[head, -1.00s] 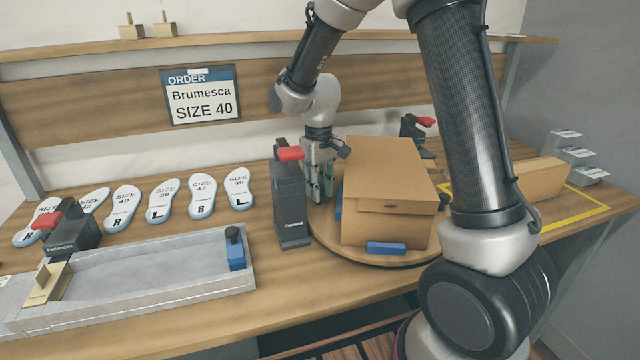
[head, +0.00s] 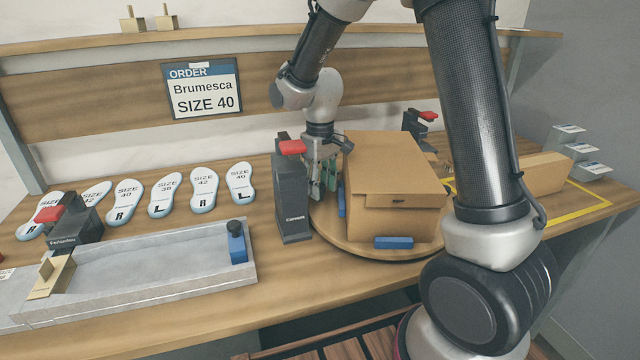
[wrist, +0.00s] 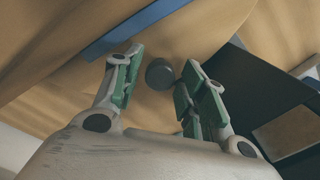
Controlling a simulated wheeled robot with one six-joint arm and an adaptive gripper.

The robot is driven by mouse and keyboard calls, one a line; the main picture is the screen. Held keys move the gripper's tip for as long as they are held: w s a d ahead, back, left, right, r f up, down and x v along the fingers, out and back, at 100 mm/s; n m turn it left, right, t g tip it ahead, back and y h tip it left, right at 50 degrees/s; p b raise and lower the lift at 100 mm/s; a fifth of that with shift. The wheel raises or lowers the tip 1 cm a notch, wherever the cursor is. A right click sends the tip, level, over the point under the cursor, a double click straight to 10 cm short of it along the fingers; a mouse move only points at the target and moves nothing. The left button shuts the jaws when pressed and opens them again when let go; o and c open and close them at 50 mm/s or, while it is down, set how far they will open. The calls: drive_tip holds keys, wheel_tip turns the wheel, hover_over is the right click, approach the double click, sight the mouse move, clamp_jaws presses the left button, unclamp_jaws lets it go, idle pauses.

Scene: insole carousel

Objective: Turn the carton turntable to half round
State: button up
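The round wooden turntable (head: 345,241) sits on the bench right of centre. A closed brown carton (head: 392,222) stands on it, with a blue block (head: 393,242) at its front and another blue block (head: 341,198) at its left side. My gripper (head: 322,190) is low over the turntable's left edge, between the carton and a dark post. In the wrist view my gripper (wrist: 160,62) has its green-padded fingers apart, with a dark round peg (wrist: 160,74) between them. A gap shows on the left finger's side; contact on the right is unclear.
The dark post (head: 292,200) with a red top stands close left of my gripper. A grey tray (head: 150,290) and several insoles (head: 203,190) lie to the left. Another red-topped clamp (head: 415,125) is behind the carton. A yellow-marked area (head: 570,217) lies right.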

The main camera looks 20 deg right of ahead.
drive_tip(key=shift+r, duration=0.1)
wheel_tip(320, 180, up, 12)
idle(0.6)
